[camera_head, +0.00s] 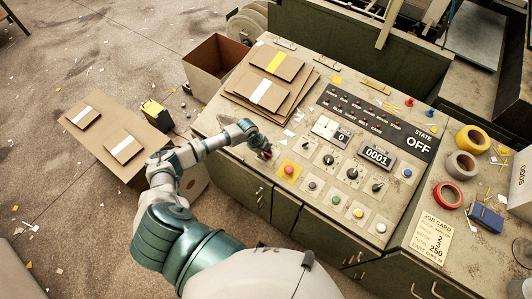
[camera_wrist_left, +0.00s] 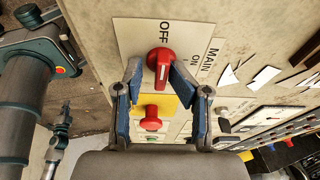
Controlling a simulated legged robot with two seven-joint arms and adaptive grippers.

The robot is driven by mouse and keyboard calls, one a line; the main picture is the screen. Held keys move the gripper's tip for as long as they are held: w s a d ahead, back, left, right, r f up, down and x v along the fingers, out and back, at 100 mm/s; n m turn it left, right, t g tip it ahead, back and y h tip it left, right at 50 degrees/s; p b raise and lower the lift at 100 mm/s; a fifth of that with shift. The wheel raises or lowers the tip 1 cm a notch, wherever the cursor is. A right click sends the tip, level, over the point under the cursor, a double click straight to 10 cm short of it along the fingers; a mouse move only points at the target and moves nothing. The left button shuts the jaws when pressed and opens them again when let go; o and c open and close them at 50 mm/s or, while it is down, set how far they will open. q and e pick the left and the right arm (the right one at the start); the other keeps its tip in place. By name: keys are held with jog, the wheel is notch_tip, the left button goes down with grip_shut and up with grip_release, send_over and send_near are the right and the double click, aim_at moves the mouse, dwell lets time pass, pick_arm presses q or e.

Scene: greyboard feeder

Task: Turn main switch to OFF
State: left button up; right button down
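The main switch is a red knob (camera_wrist_left: 161,68) with a white mark, on a pale plate (camera_wrist_left: 133,34) lettered OFF, MAIN and ON in the left wrist view. OFF is above the knob in that picture and ON is to its right. My left gripper (camera_wrist_left: 157,66) has its blue fingers on either side of the knob, with a small gap at the left finger. In the head view my left gripper (camera_head: 264,152) is at the panel's left edge and mostly hides the knob. The state display (camera_head: 419,144) reads OFF. My right gripper is not in view.
A red push button on a yellow plate (camera_head: 289,170) sits close to the main switch. Black knobs and coloured buttons spread right of it. Cardboard sheets (camera_head: 250,91) lie behind. Tape rolls (camera_head: 448,195) and a job card (camera_head: 433,236) lie at the right.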

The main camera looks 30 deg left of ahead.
pick_arm(q)
jog(key=shift+a, duration=0.1)
dwell(0.3)
jog(key=shift+r, duration=0.25)
jog(key=v, duration=1.1)
jog(key=shift+r, duration=0.2)
